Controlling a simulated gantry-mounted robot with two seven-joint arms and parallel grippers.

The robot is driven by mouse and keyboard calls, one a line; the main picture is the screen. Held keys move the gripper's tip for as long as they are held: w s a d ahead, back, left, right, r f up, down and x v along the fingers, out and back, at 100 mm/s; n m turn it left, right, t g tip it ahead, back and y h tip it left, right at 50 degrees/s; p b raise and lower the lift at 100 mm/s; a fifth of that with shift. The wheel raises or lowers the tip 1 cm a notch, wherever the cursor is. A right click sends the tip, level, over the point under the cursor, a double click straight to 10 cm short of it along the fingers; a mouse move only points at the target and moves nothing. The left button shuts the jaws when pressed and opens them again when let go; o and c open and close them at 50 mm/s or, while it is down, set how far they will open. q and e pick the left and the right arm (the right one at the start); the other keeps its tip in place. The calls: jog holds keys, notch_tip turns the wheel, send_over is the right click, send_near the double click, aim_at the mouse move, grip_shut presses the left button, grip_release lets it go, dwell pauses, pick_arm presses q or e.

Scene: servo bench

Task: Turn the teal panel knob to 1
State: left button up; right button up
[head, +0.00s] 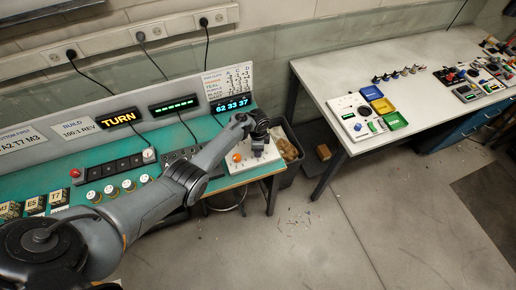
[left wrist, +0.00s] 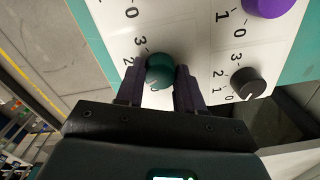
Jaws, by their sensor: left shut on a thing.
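The teal knob (left wrist: 160,68) sits on the white panel in the left wrist view, between the two fingers of my left gripper (left wrist: 160,86). The gripper is shut on the knob. The printed 3 and 2 show to the left of the knob; its 1 and 0 are hidden, apparently by the finger. A small pale mark shows low on the knob, but its exact setting cannot be told. In the head view my left gripper (head: 258,137) is over the white panel (head: 242,165) at the bench's right end and hides the teal knob. My right gripper is not in view.
A black knob (left wrist: 247,83) stands close right of the gripper, and a purple knob (left wrist: 268,6) is at the top. An orange knob (head: 236,157) shows on the panel. A bin (head: 290,150) stands beside the teal bench.

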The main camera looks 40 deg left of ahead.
pick_arm(q)
jog(key=o, duration=1)
jog(key=shift+o, duration=0.2)
jog(key=shift+r+p, duration=0.3)
jog(key=shift+r, duration=0.25)
notch_tip(320, 180, up, 10)
jog(key=p, duration=0.2)
jog(key=shift+f, duration=0.15)
